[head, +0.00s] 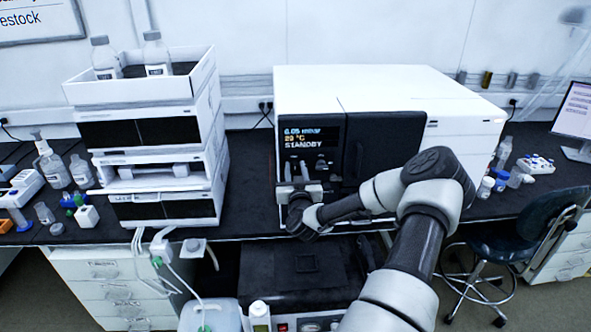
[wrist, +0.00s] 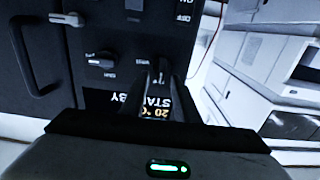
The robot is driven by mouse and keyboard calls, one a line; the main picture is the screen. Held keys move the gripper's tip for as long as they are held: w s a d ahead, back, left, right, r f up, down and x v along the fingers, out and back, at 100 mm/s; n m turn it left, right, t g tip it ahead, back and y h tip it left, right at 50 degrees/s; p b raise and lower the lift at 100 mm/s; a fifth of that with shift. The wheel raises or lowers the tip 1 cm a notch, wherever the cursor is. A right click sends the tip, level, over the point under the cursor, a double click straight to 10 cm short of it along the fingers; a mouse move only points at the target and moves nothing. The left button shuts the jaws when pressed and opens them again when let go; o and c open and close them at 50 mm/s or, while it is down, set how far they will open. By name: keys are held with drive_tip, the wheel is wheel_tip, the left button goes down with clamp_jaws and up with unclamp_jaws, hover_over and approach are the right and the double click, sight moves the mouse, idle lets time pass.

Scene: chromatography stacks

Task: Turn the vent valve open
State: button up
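The instrument (head: 384,92) is a white cabinet with a black front and a lit display (head: 308,138) reading STANDBY. My gripper (head: 296,183) is at the lower left of this front, below the display. In the wrist view, my gripper (wrist: 163,82) points at the dark control panel, its two fingers apart on either side of a small dark knob (wrist: 160,70). A second knob (wrist: 102,60) with a pale lever is left of it, and another pale lever (wrist: 68,18) is further up. The small labels are unreadable, so I cannot tell which knob is the vent valve.
A black door handle (wrist: 38,65) stands out from the panel in the wrist view. A stack of white modules (head: 155,130) with bottles on top stands left on the dark bench. A stool (head: 515,240) is at the right. Bare bench separates stack and instrument.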

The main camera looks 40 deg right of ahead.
clamp_jaws()
drive_tip(key=shift+f, duration=0.1)
